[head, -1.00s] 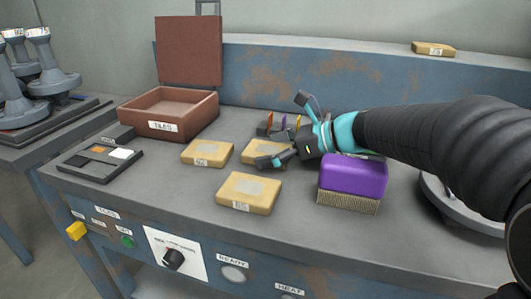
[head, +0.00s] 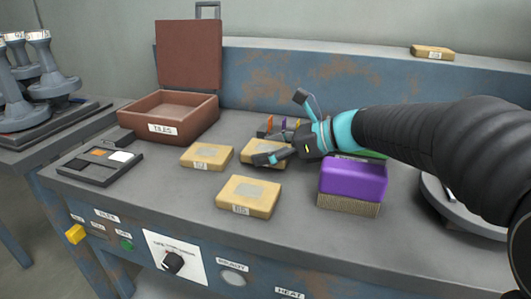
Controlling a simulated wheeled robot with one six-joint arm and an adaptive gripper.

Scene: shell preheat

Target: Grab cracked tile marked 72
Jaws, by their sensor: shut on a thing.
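My gripper (head: 272,148) reaches in from the right and is shut on a yellow tile (head: 250,150) at the middle of the bench. One dark finger lies across the tile's near side and hides its label, so I cannot read its number. A second yellow tile (head: 207,157) lies to the left and a third (head: 249,195) lies in front. Both have grey patches on top and small white labels too small to read surely. Another yellow tile (head: 433,51) lies on the back ledge at the right.
An open reddish-brown box (head: 168,123) labelled TILES stands at the back left. A purple brush (head: 353,180) stands right of the tiles, close under my arm. A dark tray (head: 99,163) lies at the left.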

